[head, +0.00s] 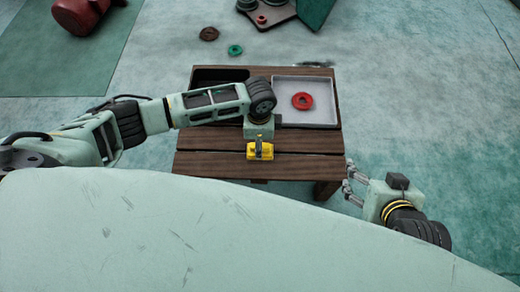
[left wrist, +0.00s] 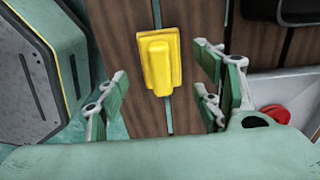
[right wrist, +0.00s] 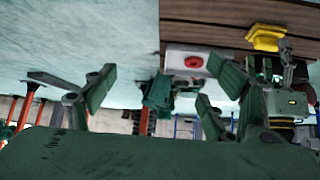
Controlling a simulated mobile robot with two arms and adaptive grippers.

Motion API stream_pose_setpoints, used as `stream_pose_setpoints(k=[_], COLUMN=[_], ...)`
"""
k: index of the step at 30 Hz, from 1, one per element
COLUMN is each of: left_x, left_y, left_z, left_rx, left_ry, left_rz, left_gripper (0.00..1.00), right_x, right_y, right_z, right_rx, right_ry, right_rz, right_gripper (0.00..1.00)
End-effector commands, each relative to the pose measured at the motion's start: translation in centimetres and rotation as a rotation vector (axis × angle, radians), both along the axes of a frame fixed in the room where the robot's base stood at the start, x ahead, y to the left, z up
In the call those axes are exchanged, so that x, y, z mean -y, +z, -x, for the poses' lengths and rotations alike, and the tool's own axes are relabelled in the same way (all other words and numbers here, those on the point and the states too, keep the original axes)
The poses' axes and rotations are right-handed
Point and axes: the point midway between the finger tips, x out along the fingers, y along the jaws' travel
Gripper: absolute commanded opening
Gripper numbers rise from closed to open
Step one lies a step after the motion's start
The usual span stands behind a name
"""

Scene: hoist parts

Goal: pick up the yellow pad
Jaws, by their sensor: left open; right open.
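The yellow pad (head: 260,153) lies on the slatted wooden table (head: 200,165), near its front middle. It also shows in the left wrist view (left wrist: 160,62), a rectangle with a raised middle, between and beyond the open fingers of my left gripper (left wrist: 160,100). My left gripper (head: 260,140) is over the table at the pad and hides part of it in the head view; I cannot tell whether it touches. My right gripper (head: 350,185) is open and empty off the table's right front corner. The pad also shows at the upper right of the right wrist view (right wrist: 267,38).
A light tray (head: 330,116) with a red ring (head: 302,101) sits at the table's right back. A dark tray (head: 205,76) is at the left back, partly behind my left arm. A brown ring (head: 209,34) and a green ring (head: 235,50) lie on the floor beyond.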

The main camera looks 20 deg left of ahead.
Motion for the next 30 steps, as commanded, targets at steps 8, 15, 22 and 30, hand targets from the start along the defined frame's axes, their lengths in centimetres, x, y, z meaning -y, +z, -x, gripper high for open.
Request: stream_pose_setpoints(k=[8, 15, 22, 30], left_x=[0.2, 0.1, 0.2, 0.2], left_y=[-2.3, -4.0, -4.3, -4.3], left_z=[-0.2, -0.1, -0.2, -0.1], left_rx=[0.0, 0.0, 0.001, 0.001], left_ry=[0.0, 0.001, 0.0, 0.0], left_rz=[-0.001, -0.001, 0.0, 0.0], left_gripper=[0.61, 0.61, 0.61, 0.51], right_x=[-1.7, -2.8, -3.0, -3.0], right_y=[3.7, 7.3, 8.4, 8.4], right_z=[-4.4, -6.6, -7.0, -7.0], right_rx=[0.264, 0.455, 0.507, 0.506], right_ry=[0.02, 0.033, 0.035, 0.034], right_rz=[-0.06, -0.104, -0.117, -0.116], right_gripper=[0.77, 0.77, 0.77, 0.77])
